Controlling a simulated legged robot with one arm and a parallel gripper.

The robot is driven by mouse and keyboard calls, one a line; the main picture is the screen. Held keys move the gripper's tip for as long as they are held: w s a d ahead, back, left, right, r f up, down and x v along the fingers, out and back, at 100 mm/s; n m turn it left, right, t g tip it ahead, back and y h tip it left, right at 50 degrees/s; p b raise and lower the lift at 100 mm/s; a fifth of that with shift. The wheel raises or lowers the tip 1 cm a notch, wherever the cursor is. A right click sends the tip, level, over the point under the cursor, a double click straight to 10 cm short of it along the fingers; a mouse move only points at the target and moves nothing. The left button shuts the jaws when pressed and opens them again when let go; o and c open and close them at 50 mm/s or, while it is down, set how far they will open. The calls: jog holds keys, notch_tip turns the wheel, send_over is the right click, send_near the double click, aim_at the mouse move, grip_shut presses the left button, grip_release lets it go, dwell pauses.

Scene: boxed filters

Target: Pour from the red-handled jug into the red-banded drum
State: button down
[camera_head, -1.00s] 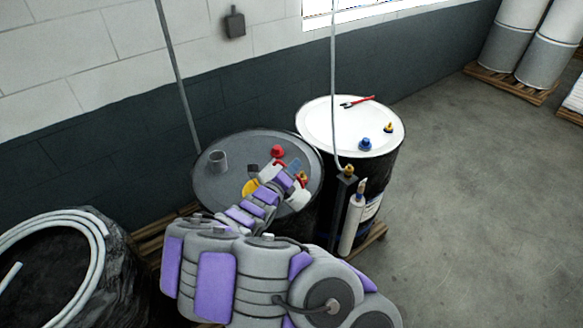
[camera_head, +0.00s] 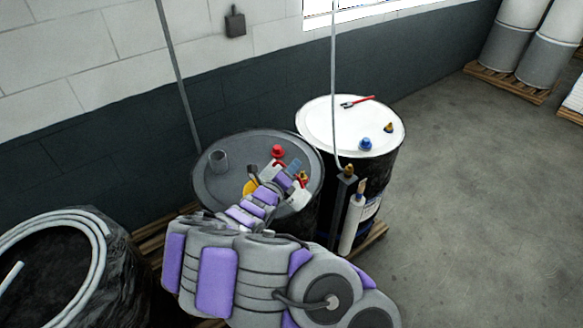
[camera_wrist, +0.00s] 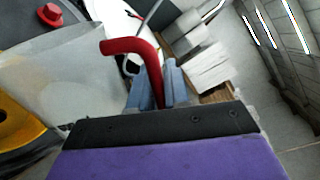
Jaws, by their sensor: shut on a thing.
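The red handle (camera_wrist: 150,62) shows in the wrist view, between the blue-grey fingers of my gripper (camera_wrist: 157,88), which is shut on it. A whitish translucent body, apparently the jug (camera_wrist: 65,82), is beside it at the left. In the head view my gripper (camera_head: 294,170) is above the right part of the grey-topped drum (camera_head: 225,190), and the pale jug (camera_head: 299,199) is partly hidden by my wrist. A red cap (camera_head: 278,151) is on this drum's top. A white-topped drum (camera_head: 330,115) stands behind to the right. I cannot make out a red band on either drum.
A clear cup-like item (camera_head: 217,160) and a yellow item (camera_head: 251,187) are on the grey top. The white top carries a red-handled tool (camera_head: 357,102) and a blue cap (camera_head: 365,144). A coiled hose (camera_head: 95,225) is at left.

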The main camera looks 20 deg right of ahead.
aim_at(276, 168)
jog(key=shift+w+a+n+p, duration=0.2)
jog(key=shift+n+p, duration=0.2)
jog(key=shift+p, duration=0.5)
jog(key=shift+w+a+f+n+p, duration=0.7)
jog(key=shift+n+p, duration=0.4)
jog(key=shift+p, duration=0.35)
dwell(2.1)
jog(key=shift+w+a+f+n+p, duration=0.15)
jog(key=shift+w+a+n+p, duration=0.1)
jog(key=shift+w+n+p, duration=0.2)
dwell(1.3)
jog(key=shift+w+a+r+n+g+p, duration=0.35)
jog(key=shift+w+a+n+p, duration=0.1)
jog(key=shift+n+p, duration=0.15)
dwell(1.1)
